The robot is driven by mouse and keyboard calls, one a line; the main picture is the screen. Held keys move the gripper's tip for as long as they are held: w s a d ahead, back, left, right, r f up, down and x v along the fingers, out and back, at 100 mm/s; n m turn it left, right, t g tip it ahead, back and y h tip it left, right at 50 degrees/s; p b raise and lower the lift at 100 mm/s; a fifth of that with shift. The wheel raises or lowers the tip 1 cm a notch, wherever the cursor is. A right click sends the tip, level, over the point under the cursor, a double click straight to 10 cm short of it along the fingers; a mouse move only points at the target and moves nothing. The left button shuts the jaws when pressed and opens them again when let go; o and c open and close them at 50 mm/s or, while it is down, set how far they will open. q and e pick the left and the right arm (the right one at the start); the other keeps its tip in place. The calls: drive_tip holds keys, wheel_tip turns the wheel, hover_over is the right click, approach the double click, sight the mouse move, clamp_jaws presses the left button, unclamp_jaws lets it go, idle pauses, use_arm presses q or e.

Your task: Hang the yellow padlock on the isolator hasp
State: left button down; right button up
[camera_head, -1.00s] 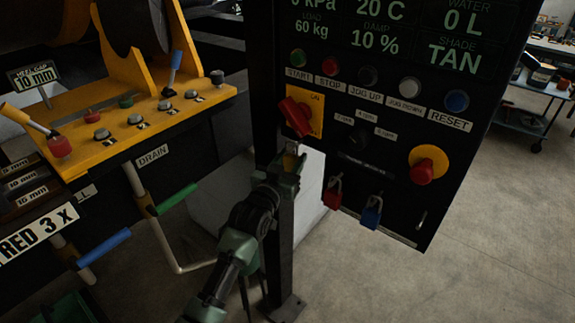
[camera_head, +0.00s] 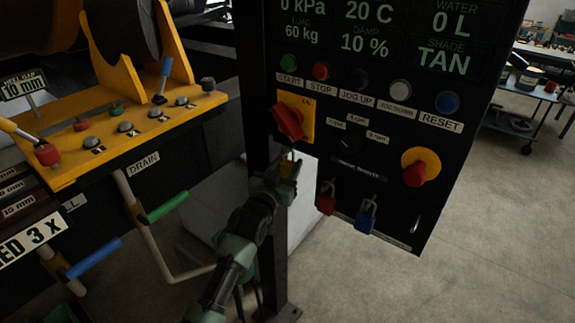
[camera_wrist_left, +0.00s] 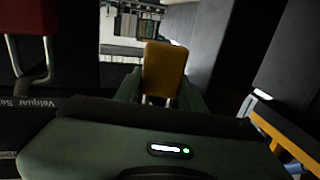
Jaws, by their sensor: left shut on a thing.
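My left gripper (camera_head: 284,178) is shut on the yellow padlock (camera_head: 288,169), just below the isolator in the head view. The padlock's yellow body stands between the fingers in the left wrist view (camera_wrist_left: 165,70). Its shackle is mostly hidden or too small to make out. The isolator (camera_head: 290,121) is a red rotary handle on a yellow plate at the panel's left edge. The padlock is a short way below this plate. I cannot clearly make out the hasp, nor whether the shackle touches it. My right gripper is not in view.
A red padlock (camera_head: 326,200) and a blue padlock (camera_head: 366,217) hang on the black panel (camera_head: 385,190) right of my gripper. A red mushroom button (camera_head: 415,174) sits further right. A yellow console with levers (camera_head: 130,125) and green-handled pipe (camera_head: 172,205) are left.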

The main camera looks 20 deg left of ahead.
use_arm(q)
drive_tip(key=c, duration=0.8)
unclamp_jaws()
drive_tip(key=shift+o, duration=0.2)
